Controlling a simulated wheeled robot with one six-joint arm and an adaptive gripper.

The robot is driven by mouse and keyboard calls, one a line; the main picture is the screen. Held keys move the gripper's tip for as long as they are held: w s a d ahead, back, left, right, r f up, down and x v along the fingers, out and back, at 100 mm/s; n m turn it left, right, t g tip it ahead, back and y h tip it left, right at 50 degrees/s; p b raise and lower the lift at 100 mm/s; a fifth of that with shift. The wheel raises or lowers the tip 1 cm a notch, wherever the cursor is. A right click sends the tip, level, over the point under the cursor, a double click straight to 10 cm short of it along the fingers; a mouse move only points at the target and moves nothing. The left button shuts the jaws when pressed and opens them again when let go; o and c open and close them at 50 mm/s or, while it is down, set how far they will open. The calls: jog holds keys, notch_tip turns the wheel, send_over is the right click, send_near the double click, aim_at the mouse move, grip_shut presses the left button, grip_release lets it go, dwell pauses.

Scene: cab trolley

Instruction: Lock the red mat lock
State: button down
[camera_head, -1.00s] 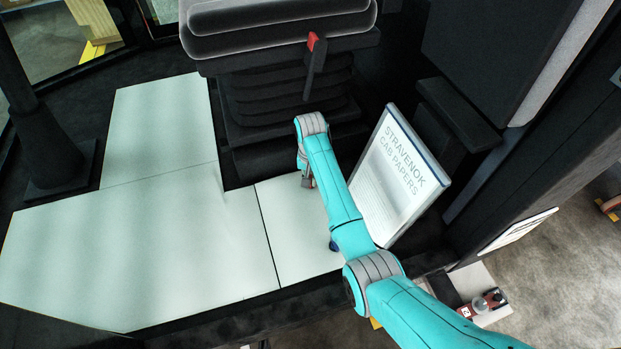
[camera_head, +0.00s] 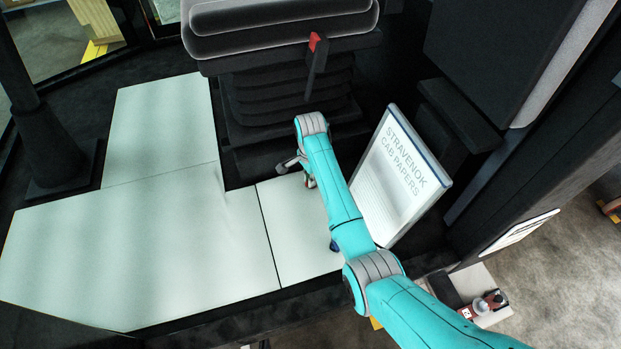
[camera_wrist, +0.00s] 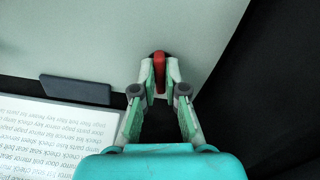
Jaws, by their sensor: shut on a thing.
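The red mat lock (camera_wrist: 159,72) is a small red upright bar in the wrist view, set near the edge of the pale mat (camera_wrist: 110,35). My gripper (camera_wrist: 159,84) is shut on the red lock, with one finger on each side of it. In the head view my arm hides the lock and most of the gripper. The pale mat panels (camera_head: 140,240) lie on the cab floor there, with the small right panel (camera_head: 290,225) beside my arm.
A leaning board of cab papers (camera_head: 400,170) stands just right of my arm. The seat base (camera_head: 290,95) with a red-tipped lever (camera_head: 315,60) is behind. Dark floor lies beyond the mat edge.

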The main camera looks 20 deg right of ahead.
jog(key=shift+m, duration=1.3)
jog(key=c, duration=1.2)
grip_release()
notch_tip(320, 180, up, 8)
jog(key=shift+f, duration=0.2)
